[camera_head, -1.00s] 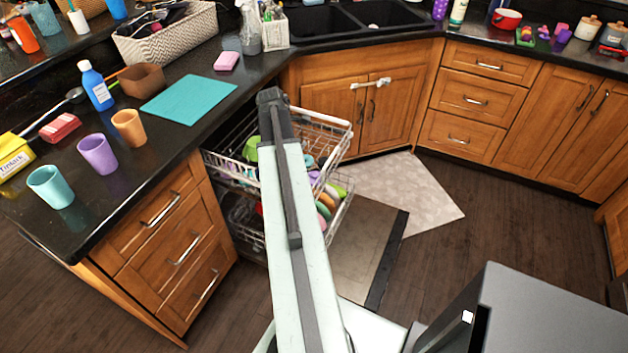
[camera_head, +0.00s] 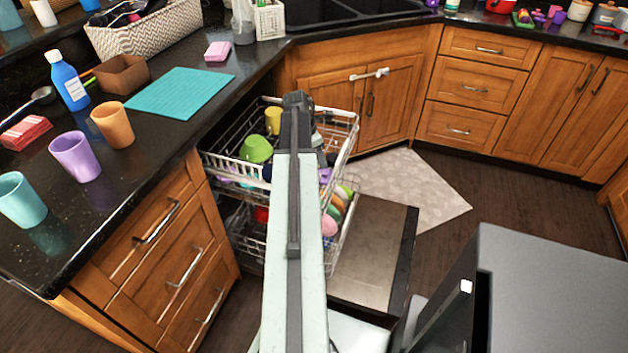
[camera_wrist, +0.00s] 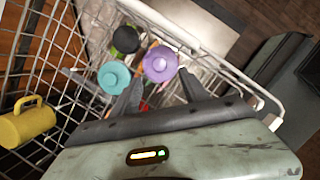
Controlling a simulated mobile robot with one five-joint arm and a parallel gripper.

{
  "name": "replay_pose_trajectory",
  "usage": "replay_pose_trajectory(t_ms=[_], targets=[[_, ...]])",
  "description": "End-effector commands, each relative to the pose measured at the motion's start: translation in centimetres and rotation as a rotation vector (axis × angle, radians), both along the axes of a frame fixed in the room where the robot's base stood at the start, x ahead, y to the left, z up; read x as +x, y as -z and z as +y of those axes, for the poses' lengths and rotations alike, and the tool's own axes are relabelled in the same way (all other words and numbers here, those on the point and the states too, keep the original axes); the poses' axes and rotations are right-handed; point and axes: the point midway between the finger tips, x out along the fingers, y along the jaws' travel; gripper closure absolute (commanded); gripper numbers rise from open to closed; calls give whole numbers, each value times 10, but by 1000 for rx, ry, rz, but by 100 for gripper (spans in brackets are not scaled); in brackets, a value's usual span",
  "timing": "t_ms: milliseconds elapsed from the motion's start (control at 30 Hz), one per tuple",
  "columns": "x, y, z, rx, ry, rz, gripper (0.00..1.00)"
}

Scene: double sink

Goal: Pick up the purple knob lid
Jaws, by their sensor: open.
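The purple knob lid (camera_wrist: 160,64) is round with a small raised knob and lies in the wire rack in the wrist view. My gripper (camera_wrist: 160,84) is open and empty, its dark fingers just short of the purple lid in the picture. The height gap to the lid is hard to judge. A teal knob lid (camera_wrist: 114,77) lies left of the purple one, close to the left finger. In the head view my arm covers part of the dishwasher's upper rack (camera_head: 235,172), and my gripper is hidden there.
A black round item (camera_wrist: 125,39) lies behind the two lids. A yellow mug (camera_wrist: 27,122) is at the left in the rack, and a green bowl (camera_head: 256,150) shows there in the head view. White rack wires and rims surround the lids. The lower rack (camera_head: 345,235) holds several colored dishes.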

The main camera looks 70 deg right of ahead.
Motion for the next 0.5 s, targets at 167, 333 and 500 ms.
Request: replay_pose_trajectory(t_ms=[167, 333, 500], targets=[[3, 5, 0, 0, -5, 0, 47], [4, 26, -2, 0, -12, 0, 47], [5, 28, -2, 0, -15, 0, 47]])
